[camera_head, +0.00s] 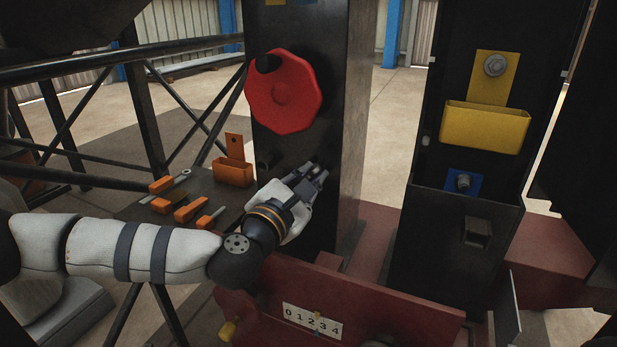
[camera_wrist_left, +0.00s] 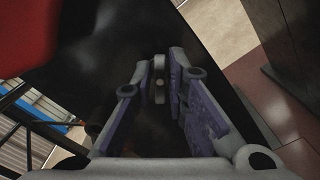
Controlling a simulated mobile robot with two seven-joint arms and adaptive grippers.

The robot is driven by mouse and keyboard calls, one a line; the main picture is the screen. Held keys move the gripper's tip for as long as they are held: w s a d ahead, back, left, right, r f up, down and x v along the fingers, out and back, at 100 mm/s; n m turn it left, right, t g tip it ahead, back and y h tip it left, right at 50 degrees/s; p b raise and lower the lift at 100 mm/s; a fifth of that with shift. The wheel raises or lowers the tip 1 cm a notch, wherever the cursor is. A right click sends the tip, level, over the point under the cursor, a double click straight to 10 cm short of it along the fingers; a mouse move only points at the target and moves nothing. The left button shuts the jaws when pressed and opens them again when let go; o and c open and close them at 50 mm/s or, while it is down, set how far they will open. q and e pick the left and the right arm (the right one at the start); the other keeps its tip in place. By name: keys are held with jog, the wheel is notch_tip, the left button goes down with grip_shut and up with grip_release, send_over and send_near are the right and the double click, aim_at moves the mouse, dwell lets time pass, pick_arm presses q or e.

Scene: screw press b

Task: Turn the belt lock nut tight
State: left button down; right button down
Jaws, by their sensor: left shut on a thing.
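My left gripper (camera_head: 318,176) reaches in from the left, with its fingertips at the dark face of the black column (camera_head: 345,130), below the red handwheel (camera_head: 284,91). In the left wrist view, my left gripper (camera_wrist_left: 160,76) has its two fingers close together at the tips. A small pale part, apparently the belt lock nut (camera_wrist_left: 159,84), shows between them against the dark column. Its shape is too dark and small to make out, and the fingers hide most of it. In the head view the fingers cover it. My right gripper is not in view.
Orange tools (camera_head: 190,208) and an orange holder (camera_head: 233,172) lie left of the column. A second dark column at right bears a yellow bin (camera_head: 485,127), a bolt on yellow (camera_head: 495,65) and a bolt on blue (camera_head: 463,182). A red beam with a number scale (camera_head: 312,321) is in front.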

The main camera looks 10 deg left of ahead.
pick_arm(q)
jog(key=shift+r, duration=0.1)
jog(key=shift+m+p, duration=0.45)
jog(key=shift+m, duration=0.65)
jog(key=m+p, duration=0.1)
jog(key=m, duration=0.2)
jog(key=shift+d+m, duration=0.1)
jog(key=shift+m, duration=0.2)
jog(key=m+p, duration=0.2)
jog(key=m, duration=0.3)
jog(key=m+p, duration=0.2)
jog(key=m, duration=0.3)
jog(key=shift+f+m+p, duration=0.2)
jog(key=shift+m+p, duration=0.1)
jog(key=shift+m, duration=0.65)
jog(key=shift+f+m+p, duration=0.15)
jog(key=shift+m+p, duration=0.1)
jog(key=shift+m, duration=0.7)
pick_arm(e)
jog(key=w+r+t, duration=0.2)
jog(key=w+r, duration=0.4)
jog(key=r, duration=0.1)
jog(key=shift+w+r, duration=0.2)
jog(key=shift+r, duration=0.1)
pick_arm(q)
jog(key=shift+f, duration=0.1)
